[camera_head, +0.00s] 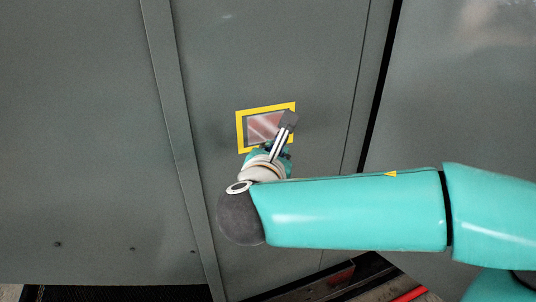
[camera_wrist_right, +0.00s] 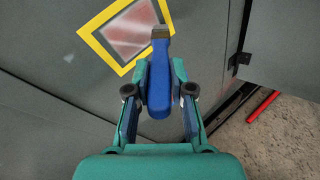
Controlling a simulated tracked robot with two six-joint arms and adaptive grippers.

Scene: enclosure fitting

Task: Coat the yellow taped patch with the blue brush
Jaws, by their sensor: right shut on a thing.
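The yellow taped patch (camera_head: 240,131) is a tilted square frame on the grey metal panel. Inside it is a pinkish-red area with pale, whitish smears; it also shows at the top of the right wrist view (camera_wrist_right: 95,41). My right gripper (camera_wrist_right: 159,92) is shut on the handle of the blue brush (camera_wrist_right: 159,80). The brush points toward the panel, with its tip (camera_wrist_right: 160,32) at the patch's lower right edge in the wrist view. I cannot tell whether the bristles touch. In the head view my right arm hides part of the brush. My left gripper is not seen.
A vertical seam strip (camera_head: 172,110) runs left of the patch, and a dark gap (camera_head: 381,85) runs to its right. Below the panel are a dark base edge and a red bar (camera_wrist_right: 262,106) on the floor. The panel around the patch is clear.

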